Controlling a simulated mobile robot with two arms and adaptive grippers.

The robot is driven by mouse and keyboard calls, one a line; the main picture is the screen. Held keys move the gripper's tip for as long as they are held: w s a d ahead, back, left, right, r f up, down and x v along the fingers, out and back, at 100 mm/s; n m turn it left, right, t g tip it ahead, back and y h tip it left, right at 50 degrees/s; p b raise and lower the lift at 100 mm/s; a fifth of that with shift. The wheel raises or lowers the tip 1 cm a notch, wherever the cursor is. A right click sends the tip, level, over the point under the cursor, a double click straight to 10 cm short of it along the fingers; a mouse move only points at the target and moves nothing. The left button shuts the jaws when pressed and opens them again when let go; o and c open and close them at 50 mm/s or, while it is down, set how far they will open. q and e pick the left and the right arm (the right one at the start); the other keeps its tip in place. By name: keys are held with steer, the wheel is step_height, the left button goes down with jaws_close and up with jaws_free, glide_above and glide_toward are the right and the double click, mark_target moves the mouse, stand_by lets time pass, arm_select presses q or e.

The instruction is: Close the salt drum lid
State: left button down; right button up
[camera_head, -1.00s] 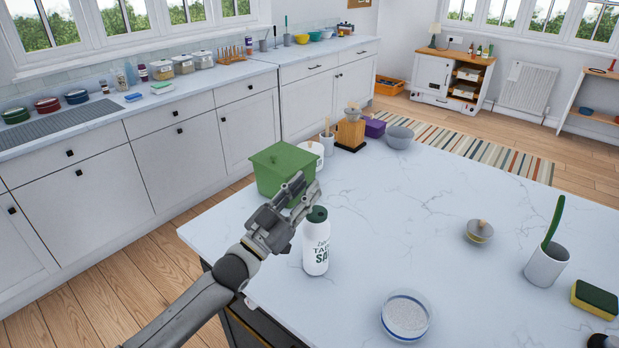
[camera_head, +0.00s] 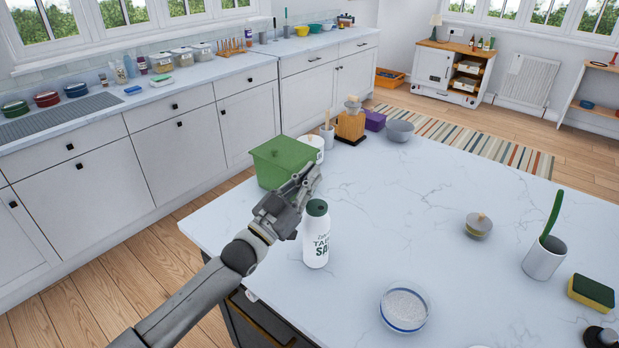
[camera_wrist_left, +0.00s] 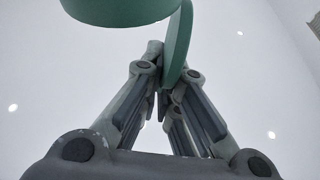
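The salt drum (camera_head: 316,240) is a white bottle with dark lettering, standing upright near the left edge of the island counter. Its green top (camera_head: 317,207) shows at the upper end. In the left wrist view a thick green disc (camera_wrist_left: 118,9) shows at the top edge. A thinner green flap, the lid (camera_wrist_left: 178,45), stands steeply tilted beside it. My left gripper (camera_head: 309,178) is just left of and above the drum's top. Its fingers are drawn together, with the flap overlapping them in the wrist view; contact is unclear. My right gripper is out of view.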

arm_select(q)
steer(key=shift+s+d+f+m+g+h+b, duration=0.1)
steer(key=shift+s+d+m+g+h+b, duration=0.2)
steer(key=shift+m, duration=0.45)
steer(key=shift+s+d+f+m+g+h+b, duration=0.15)
steer(key=shift+m+g+h+b, duration=0.25)
steer(key=shift+m, duration=0.3)
steer(key=shift+s+d+f+m+g+h+b, duration=0.1)
steer(key=shift+d+m+g+b, duration=0.15)
steer(key=shift+m+b, duration=0.35)
steer(key=m, duration=0.2)
steer(key=m+g, duration=0.1)
steer(key=shift+s+d+f+h, duration=0.15)
steer(key=shift+s+d+h, duration=0.15)
steer(key=shift+d, duration=0.1)
steer(key=shift+s+d+f+m+g+b, duration=0.2)
steer(key=shift+m+g, duration=0.1)
steer(key=shift+m, duration=0.35)
steer(key=shift+s+d+f+m+g+b, duration=0.1)
steer(key=shift+d+m+g+b, duration=0.15)
steer(key=shift+m, duration=0.35)
steer(key=c, duration=1.7)
jaws_free()
steer(key=shift+o, duration=0.2)
